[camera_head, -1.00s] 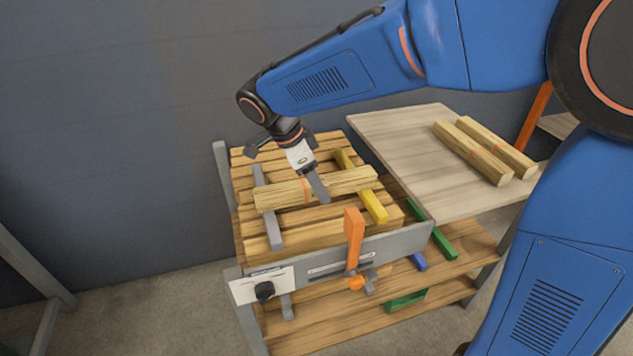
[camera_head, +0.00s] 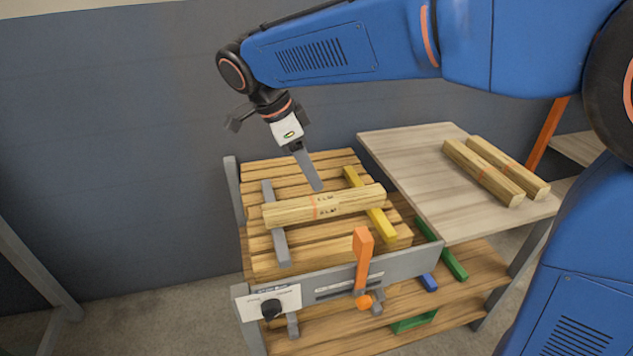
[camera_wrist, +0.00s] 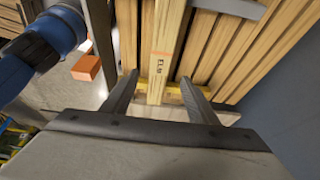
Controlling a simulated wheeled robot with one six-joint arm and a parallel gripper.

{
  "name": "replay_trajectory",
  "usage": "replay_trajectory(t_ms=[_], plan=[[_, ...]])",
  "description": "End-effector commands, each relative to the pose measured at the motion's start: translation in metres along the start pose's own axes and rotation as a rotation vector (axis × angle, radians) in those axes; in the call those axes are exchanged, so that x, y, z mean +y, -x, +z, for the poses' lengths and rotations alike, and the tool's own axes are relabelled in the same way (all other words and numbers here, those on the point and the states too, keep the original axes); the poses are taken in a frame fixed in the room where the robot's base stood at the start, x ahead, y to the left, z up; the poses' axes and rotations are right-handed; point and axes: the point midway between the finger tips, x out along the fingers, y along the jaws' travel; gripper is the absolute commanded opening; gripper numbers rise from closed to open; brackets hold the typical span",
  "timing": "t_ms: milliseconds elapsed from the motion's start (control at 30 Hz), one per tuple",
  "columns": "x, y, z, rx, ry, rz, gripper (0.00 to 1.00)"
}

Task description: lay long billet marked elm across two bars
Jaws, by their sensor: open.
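The long billet marked elm (camera_head: 345,205) lies across a grey bar (camera_head: 275,225) on the left and a yellow bar (camera_head: 371,205) on the right, over a slatted wooden top. Its orange band and lettering face up. In the wrist view the elm billet (camera_wrist: 164,60) runs away between my fingers, with the yellow bar (camera_wrist: 174,98) crossing beneath it. My gripper (camera_head: 317,188) is open and stands above the billet, apart from it in the head view. The wrist view also shows the two spread fingers (camera_wrist: 158,80).
Two more billets (camera_head: 484,173) lie on a pale side table (camera_head: 420,160) at the right. An orange lever (camera_head: 362,258) stands up at the front of the slatted stand. A lower shelf (camera_head: 400,315) holds green and blue pieces. A dark wall is behind.

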Motion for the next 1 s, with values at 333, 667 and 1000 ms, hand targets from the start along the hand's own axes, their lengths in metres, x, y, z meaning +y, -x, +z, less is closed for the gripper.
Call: replay_trajectory(t_ms=[333, 667, 1000], plan=[[0.000, 0.014, 0.000, 0.000, 0.000, 0.000, 0.54], [0.026, -0.005, -0.058, -0.074, 0.152, -0.016, 0.54], [0.105, -0.055, -0.148, -0.186, 0.512, -0.142, 0.54]])
